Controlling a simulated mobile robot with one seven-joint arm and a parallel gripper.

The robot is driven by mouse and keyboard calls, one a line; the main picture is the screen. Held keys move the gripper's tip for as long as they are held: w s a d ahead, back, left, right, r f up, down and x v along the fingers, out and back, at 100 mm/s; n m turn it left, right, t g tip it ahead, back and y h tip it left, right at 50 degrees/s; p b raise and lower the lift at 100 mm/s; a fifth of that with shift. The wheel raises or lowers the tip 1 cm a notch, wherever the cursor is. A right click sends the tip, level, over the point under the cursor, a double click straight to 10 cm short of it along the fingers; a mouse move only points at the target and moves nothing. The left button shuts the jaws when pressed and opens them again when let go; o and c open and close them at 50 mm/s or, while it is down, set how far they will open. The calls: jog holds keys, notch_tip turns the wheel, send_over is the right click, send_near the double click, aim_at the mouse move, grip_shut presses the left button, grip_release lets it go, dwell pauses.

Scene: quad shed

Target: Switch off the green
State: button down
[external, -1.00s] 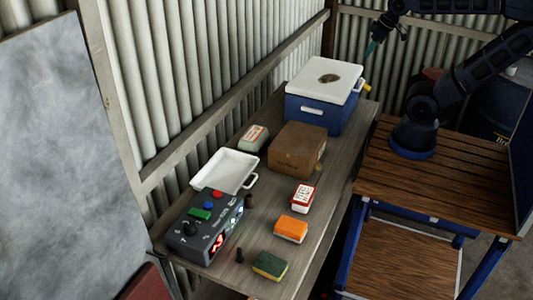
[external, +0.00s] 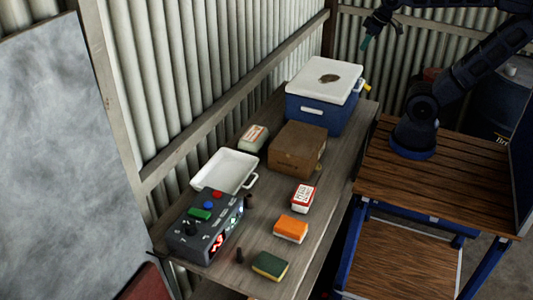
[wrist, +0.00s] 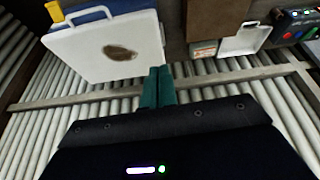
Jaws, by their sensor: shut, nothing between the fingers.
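A dark grey control box (external: 205,240) stands at the near left end of the bench. On its top are a green rectangular button or switch (external: 200,214), a red button (external: 217,195), a blue button (external: 207,204) and dark knobs, and its front has a lit red display. The box also shows at the right edge of the wrist view (wrist: 296,24), with the green part (wrist: 310,12) at its edge. My gripper (external: 380,36) is high at the back, above and beyond the cooler, far from the box. In the wrist view its green fingertips (wrist: 157,88) are together and empty.
A blue cooler with a white lid (external: 325,78) stands at the bench's far end. Between it and the control box are a brown box (external: 297,150), a white tray (external: 228,170) and several small packs and sponges. A corrugated wall runs behind the bench.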

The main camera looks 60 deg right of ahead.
jog(key=w+a+r+n+g, duration=0.1)
jog(key=w+a+r+n, duration=0.25)
jog(key=w+a, duration=0.75)
jog(key=w+a+r+n+g, duration=0.1)
jog(key=w+a+r+n, duration=0.25)
jog(key=w+a, duration=0.75)
jog(key=w+a+f+n+g, duration=0.1)
jog(key=w+a+f+n, duration=0.15)
jog(key=w+a, duration=0.4)
jog(key=w+a+f+n+g, duration=0.1)
jog(key=w+a+f+n, duration=0.2)
jog(key=a, duration=0.7)
jog(key=n+g, duration=0.2)
jog(key=n, duration=0.3)
send_over(206, 212)
jog(key=w, duration=0.3)
notch_tip(206, 212, down, 20)
jog(key=shift+s+f, duration=0.1)
jog(key=shift+s, duration=0.15)
jog(key=shift+f, duration=0.1)
jog(key=f, duration=0.4)
jog(key=s+f, duration=0.1)
jog(key=f, duration=0.4)
jog(key=s+f, duration=0.1)
jog(key=f, duration=0.3)
jog(key=shift+f, duration=0.35)
